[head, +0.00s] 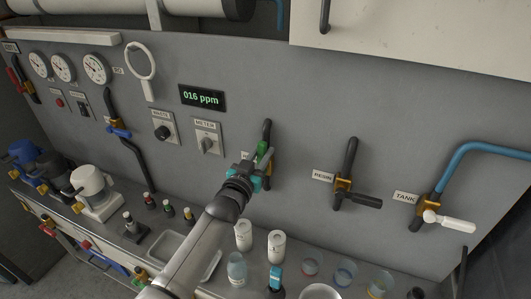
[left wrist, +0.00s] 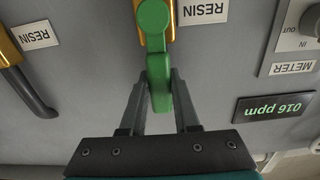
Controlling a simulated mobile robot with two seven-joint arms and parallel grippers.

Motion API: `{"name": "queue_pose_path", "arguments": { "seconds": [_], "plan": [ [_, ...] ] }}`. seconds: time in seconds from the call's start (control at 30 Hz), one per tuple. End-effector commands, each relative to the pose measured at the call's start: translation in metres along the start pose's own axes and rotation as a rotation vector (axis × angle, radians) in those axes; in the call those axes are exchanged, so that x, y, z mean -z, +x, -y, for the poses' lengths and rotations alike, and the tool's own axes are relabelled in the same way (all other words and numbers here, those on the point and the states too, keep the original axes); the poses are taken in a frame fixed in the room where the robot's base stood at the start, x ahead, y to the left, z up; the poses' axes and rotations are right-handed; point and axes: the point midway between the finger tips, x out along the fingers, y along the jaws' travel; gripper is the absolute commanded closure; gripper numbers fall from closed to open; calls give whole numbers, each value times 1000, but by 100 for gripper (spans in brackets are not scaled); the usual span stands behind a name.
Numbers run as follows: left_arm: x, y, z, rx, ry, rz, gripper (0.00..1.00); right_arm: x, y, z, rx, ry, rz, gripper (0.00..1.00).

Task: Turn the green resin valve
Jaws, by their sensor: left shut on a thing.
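The green resin valve handle (head: 263,150) is on the grey wall panel, on a short black pipe. In the left wrist view, which looks upside down, the green handle (left wrist: 158,70) hangs from a brass body with a RESIN label (left wrist: 203,11) beside it. My left gripper (head: 257,163) reaches up from below to the valve. Its two fingers (left wrist: 160,95) are on either side of the green handle and shut on it. The handle runs roughly in line with the pipe. The gripper partly hides the valve body in the head view. My right gripper is not in view.
A second RESIN valve with a black handle (head: 362,199) is to the right, then a TANK valve with a white handle (head: 449,222). The meter display (head: 201,97) reads 016 ppm. White canisters (head: 276,246), bottles and cups stand below on the counter.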

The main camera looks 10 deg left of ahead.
Motion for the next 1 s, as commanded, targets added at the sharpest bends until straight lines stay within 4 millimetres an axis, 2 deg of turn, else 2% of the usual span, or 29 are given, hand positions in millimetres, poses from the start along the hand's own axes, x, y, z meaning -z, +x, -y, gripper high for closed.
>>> {"name": "queue_pose_path", "arguments": {
  "seconds": [0.6,0.63,0.87,1.0],
  "plan": [
    [0,0,4,1,-44,0,100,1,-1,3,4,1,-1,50],
    [0,0,4,1,-44,0,68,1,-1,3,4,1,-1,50],
    [0,0,3,1,-41,0,42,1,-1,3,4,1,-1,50],
    [0,0,3,0,-40,0,40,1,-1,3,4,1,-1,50]
  ]
}}
